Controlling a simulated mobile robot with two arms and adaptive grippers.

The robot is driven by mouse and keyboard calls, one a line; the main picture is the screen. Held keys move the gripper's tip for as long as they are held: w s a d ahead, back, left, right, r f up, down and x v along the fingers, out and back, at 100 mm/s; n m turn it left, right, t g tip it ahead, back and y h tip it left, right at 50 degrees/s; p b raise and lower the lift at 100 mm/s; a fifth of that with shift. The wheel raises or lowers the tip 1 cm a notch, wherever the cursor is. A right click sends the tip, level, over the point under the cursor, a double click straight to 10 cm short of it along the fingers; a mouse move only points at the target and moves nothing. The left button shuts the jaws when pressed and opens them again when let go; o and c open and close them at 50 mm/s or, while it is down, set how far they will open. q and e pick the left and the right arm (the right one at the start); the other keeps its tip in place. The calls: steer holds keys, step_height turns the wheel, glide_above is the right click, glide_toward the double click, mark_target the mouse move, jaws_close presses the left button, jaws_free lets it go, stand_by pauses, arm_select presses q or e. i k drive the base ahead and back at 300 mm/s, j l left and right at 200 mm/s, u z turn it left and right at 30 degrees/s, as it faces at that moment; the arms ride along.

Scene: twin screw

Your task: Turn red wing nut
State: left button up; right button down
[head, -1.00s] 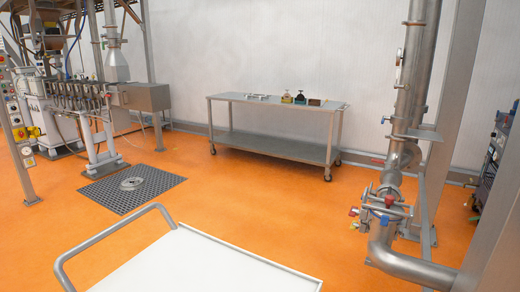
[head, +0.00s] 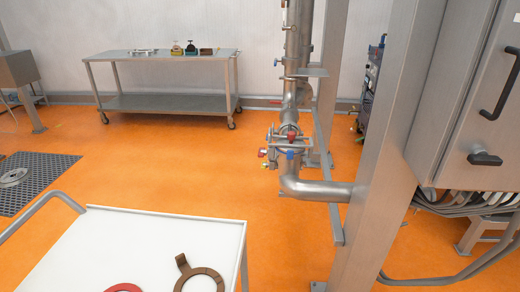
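Small red fittings show on the valve and clamp assembly of the steel pipe in the head view. One red piece (head: 292,135) sits at the front of the clamp, and another red piece (head: 262,152) sticks out at its left side. Blue pieces (head: 290,154) sit close by. They are too small to tell which is the red wing nut. The vertical pipe (head: 291,85) bends below the clamp into a horizontal elbow (head: 312,190). Neither of my grippers is in view.
A white-topped cart (head: 150,245) with a handle stands in front, bearing a brown ring (head: 183,284) and a red ring (head: 124,288). A steel post (head: 378,150) and a cabinet (head: 470,110) stand at right. A steel table (head: 165,58) stands behind. Orange floor (head: 180,160) lies clear between.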

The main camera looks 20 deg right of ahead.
mark_target(262, 152)
steer(key=j+z, duration=0.2)
steer(key=z, duration=0.15)
steer(key=j+z, duration=0.15)
steer(key=z, duration=0.2)
steer(key=j+z, duration=0.15)
steer(key=z, duration=0.15)
